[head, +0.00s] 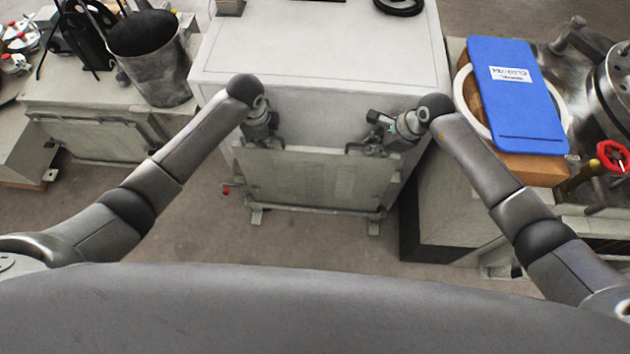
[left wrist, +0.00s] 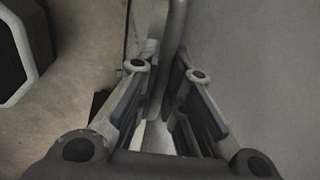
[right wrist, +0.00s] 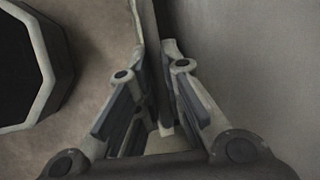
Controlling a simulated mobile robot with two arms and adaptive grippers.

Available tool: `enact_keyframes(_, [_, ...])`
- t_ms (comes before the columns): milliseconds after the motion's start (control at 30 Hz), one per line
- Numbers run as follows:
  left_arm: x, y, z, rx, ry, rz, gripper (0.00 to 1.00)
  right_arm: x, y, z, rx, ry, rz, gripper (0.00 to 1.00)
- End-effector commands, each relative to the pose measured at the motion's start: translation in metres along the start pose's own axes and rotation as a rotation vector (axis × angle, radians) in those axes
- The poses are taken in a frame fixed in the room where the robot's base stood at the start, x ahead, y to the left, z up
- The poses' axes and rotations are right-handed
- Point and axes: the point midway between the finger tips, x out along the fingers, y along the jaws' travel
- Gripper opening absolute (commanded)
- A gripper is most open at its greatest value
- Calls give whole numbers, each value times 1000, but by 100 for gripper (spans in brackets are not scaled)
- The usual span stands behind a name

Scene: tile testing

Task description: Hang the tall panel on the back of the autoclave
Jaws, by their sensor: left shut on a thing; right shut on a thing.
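The tall panel (head: 315,178) is a pale grey sheet seen steeply from above, upright against or just in front of the near face of the big off-white autoclave (head: 320,65). I cannot tell whether it touches that face. My left gripper (head: 268,142) is shut on the panel near its top left corner. My right gripper (head: 372,145) is shut on it near its top right corner. In the left wrist view the fingers (left wrist: 166,85) close around a thin edge or bar; in the right wrist view the fingers (right wrist: 155,82) do likewise. The panel's lower part is foreshortened.
A blue clipboard-like board (head: 510,95) and a steel vessel with a red handwheel (head: 612,156) stand on the right bench. A dark bucket (head: 150,60) stands on the left bench. The floor (head: 200,235) in front of the panel is clear.

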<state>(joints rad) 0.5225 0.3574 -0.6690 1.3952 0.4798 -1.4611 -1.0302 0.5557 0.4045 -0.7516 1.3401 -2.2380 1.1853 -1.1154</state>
Motion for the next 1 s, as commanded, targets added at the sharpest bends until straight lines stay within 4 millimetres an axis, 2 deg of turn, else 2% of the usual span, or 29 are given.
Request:
enact_keyframes(533, [-7, -3, 0, -1, 1, -4, 0, -6, -3, 3, -1, -2, -5, 0])
enact_keyframes(1000, [-38, -9, 0, -1, 0, -4, 0, -36, -9, 15, 0, -2, -4, 0])
